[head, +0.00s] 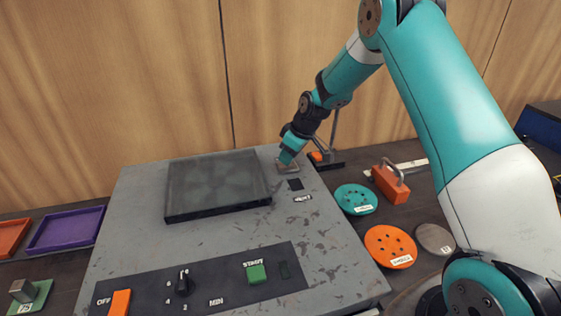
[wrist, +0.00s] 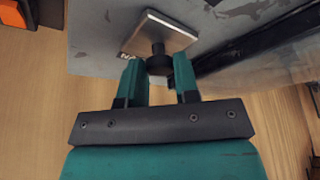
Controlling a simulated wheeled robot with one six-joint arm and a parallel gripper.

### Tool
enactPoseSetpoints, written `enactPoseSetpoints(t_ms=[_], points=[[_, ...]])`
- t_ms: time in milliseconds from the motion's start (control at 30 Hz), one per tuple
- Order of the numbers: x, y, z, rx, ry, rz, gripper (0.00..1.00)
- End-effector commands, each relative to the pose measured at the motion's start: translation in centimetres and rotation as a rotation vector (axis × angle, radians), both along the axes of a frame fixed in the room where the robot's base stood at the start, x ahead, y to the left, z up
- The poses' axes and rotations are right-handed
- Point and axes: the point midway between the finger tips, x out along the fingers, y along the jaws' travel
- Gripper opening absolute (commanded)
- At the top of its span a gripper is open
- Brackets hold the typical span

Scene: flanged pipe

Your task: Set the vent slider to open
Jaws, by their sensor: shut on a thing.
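The vent slider is a pale metal plate (wrist: 177,33) with a short dark knob (wrist: 158,62) standing on it. In the wrist view my gripper (wrist: 157,68) has its two teal fingers on either side of the knob, shut on it. In the head view my gripper (head: 288,158) is at the far right corner of the grey machine top (head: 140,215), and the plate (head: 288,168) shows just under it. Lettering beside the plate in the wrist view is mostly hidden.
A raised dark glass panel (head: 217,185) lies left of the gripper. Front controls include a green START button (head: 257,273), a black knob (head: 183,280) and an orange switch (head: 120,302). Right of the machine are teal (head: 356,199) and orange (head: 390,246) discs and an orange handled block (head: 390,186).

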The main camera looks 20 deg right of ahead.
Motion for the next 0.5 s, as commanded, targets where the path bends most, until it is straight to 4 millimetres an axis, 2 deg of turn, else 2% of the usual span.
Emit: enactPoseSetpoints(t_ms=[133, 167, 267, 500], points=[[0.49, -0.12, 0.3, -0.004, -0.019, -0.004, 0.0], [0.51, -0.13, 0.32, -0.004, -0.02, -0.004, 0.31], [0.48, -0.15, 0.31, -0.004, -0.019, -0.004, 0.54], [0.33, -0.06, 0.21, -0.004, -0.014, -0.002, 0.55]])
